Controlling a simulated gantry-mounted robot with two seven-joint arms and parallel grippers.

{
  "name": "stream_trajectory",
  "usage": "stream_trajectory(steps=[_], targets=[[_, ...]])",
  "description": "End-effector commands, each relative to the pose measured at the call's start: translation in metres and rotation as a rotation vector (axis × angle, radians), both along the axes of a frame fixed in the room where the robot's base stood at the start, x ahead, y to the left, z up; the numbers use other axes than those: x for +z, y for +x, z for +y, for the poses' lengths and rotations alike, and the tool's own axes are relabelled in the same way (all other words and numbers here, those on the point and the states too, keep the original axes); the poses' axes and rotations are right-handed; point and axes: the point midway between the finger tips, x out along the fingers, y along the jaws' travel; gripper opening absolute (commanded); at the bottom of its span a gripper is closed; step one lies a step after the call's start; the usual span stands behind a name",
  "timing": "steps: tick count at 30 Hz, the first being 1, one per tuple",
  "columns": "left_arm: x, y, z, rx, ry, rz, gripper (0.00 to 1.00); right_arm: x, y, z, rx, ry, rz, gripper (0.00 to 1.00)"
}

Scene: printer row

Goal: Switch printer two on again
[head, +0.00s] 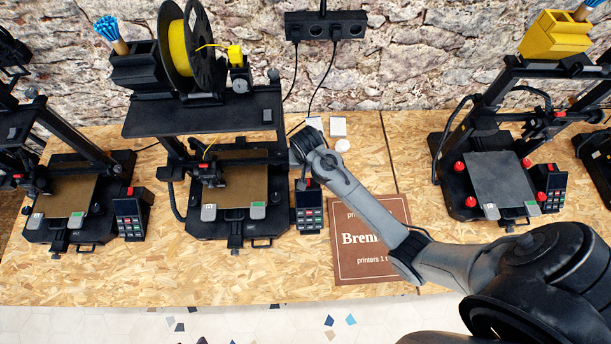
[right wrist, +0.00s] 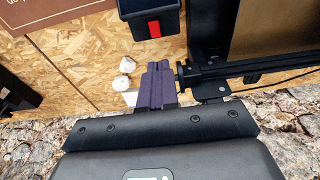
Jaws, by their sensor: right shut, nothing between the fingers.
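The printer with the yellow spool (head: 250,200) stands left of centre in the head view; no number shows on it. Its control box (head: 309,212) stands at its front right corner with a red switch (head: 307,184) on top. In the right wrist view the red switch (right wrist: 153,28) is on the dark box (right wrist: 140,8), beyond my fingertips and apart from them. My right gripper (right wrist: 158,70) has its dark purple fingers shut with nothing between them, beside the printer frame. In the head view its fingers are mostly hidden by my wrist. My left gripper is not in view.
A brown sign (head: 365,262) lies right of the control box, partly covered by my arm. Small white items (head: 338,127) lie behind. Other printers stand at left (head: 75,200) and right (head: 495,180). A power strip (head: 327,26) hangs on the stone wall.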

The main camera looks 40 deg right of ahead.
Motion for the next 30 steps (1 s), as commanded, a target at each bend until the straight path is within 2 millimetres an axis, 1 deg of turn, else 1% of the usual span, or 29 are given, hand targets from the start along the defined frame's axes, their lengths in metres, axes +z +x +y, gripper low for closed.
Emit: stream_trajectory(steps=[1, 9, 15, 21, 25, 30], targets=[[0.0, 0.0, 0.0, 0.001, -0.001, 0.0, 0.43, -0.009, 0.0, -0.001, 0.0, 0.001, 0.004, 0.0], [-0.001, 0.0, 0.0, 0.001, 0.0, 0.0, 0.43, -0.059, 0.008, -0.006, 0.0, 0.0, 0.003, 0.0], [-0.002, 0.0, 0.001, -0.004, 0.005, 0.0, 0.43, -0.089, 0.012, -0.01, -0.001, 0.0, 0.001, 0.0], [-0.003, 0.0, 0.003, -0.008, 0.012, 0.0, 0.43, -0.108, 0.015, -0.011, 0.0, -0.001, 0.001, 0.0], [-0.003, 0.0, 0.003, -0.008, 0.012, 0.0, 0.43, -0.113, 0.015, -0.012, 0.0, -0.001, 0.001, 0.0], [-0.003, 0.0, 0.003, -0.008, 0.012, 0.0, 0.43, -0.114, 0.015, -0.012, 0.0, 0.0, 0.0, 0.0]])
